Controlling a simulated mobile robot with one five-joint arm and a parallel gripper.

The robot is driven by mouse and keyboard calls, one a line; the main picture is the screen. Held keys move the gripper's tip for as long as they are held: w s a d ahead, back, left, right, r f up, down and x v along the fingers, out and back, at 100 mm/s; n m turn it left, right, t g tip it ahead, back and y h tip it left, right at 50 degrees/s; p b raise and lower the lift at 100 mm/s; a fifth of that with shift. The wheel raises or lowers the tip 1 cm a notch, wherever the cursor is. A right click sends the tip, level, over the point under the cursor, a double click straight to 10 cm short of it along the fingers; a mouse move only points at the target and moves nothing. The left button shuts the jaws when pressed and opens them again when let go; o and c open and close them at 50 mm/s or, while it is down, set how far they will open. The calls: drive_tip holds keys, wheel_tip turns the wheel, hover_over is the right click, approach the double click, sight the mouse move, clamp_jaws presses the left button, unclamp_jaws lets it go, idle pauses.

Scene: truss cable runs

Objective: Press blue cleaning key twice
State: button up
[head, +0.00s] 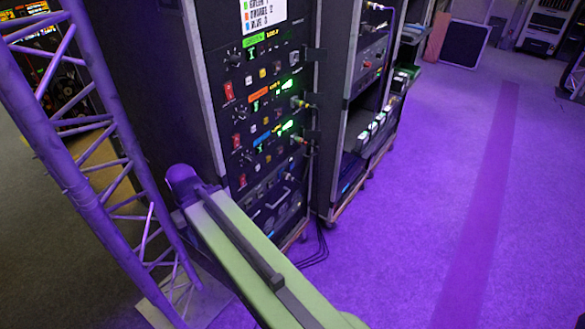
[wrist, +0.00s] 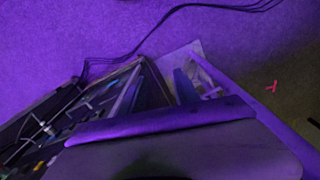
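A black control panel (head: 277,108) on the front of a rack faces right in the head view. It carries red switches, knobs, small keys and lit green displays. A white card (head: 262,14) at its top lists green, orange and blue lines with a number each. Green and orange labels show on the upper rows. I cannot pick out the blue cleaning key with certainty; the lower rows are small and dark. My pale green arm crosses in front of the rack's lower left. My gripper's fingertips cannot be made out in either view, and nothing is seen held.
A metal truss (head: 75,165) stands close left of my arm. A second open rack (head: 350,130) stands right of the panel. Black cables (head: 318,245) lie on the floor by the racks, and also show in the wrist view (wrist: 150,35). The purple floor at right is clear.

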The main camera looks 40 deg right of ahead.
clamp_jaws()
idle(1.4)
